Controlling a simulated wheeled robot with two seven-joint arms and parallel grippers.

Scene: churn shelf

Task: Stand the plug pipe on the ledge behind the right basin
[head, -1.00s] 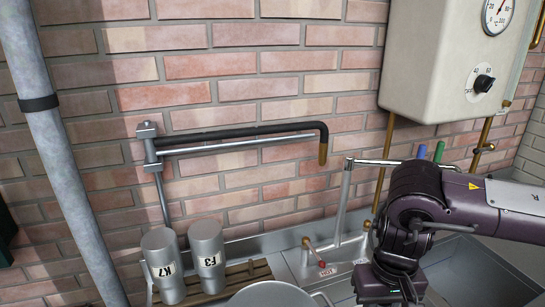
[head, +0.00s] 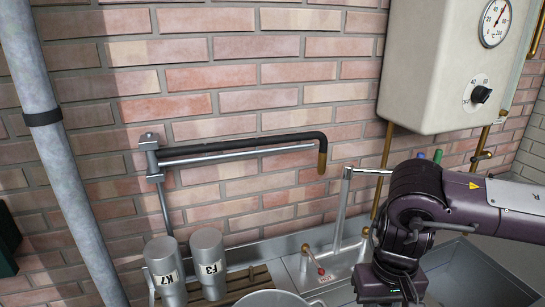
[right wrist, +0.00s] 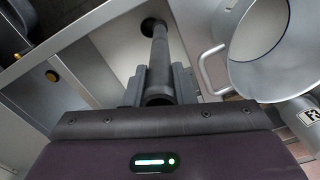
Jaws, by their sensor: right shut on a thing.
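My right gripper (right wrist: 158,82) is shut on the plug pipe (right wrist: 158,58), a dark, slim tube, in the right wrist view. The pipe runs away from the jaws toward a dark round spot on the basin floor; I cannot tell whether its end is in that opening or above it. In the head view the right basin (head: 478,278) is at the lower right, partly behind my right arm. The arm hides most of the ledge behind it. The pipe and right fingertips are out of the head view. My left gripper is not in view.
A swivel tap (head: 342,205) rises beside my right arm. Green (head: 438,156) and blue (head: 421,155) items show behind the arm. A handled metal vessel (right wrist: 268,50) is beside the gripper.

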